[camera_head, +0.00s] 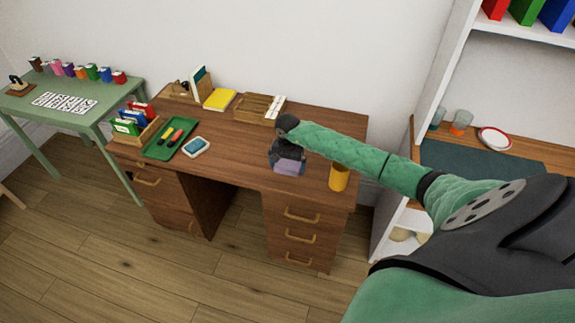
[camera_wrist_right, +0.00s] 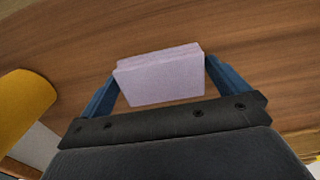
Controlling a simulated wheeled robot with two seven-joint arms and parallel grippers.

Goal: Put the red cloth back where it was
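I see no red cloth in either view. My right gripper (camera_head: 288,158) is over the front part of the brown desk (camera_head: 235,162), pointing down. In the right wrist view, the fingers of my right gripper (camera_wrist_right: 160,82) lie against both sides of a pale lilac block-like piece (camera_wrist_right: 160,80), which looks gripped. The lilac piece (camera_head: 290,167) also shows under the gripper in the head view. Whether it touches the desk top I cannot tell. My left gripper is not in view.
A yellow cylinder (camera_head: 339,177) stands close right of the gripper, also at left in the wrist view (camera_wrist_right: 22,105). A green tray (camera_head: 158,151), a blue-white dish (camera_head: 196,146), a yellow book (camera_head: 220,99) and a wooden organiser (camera_head: 255,107) occupy the desk. Its middle is clear.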

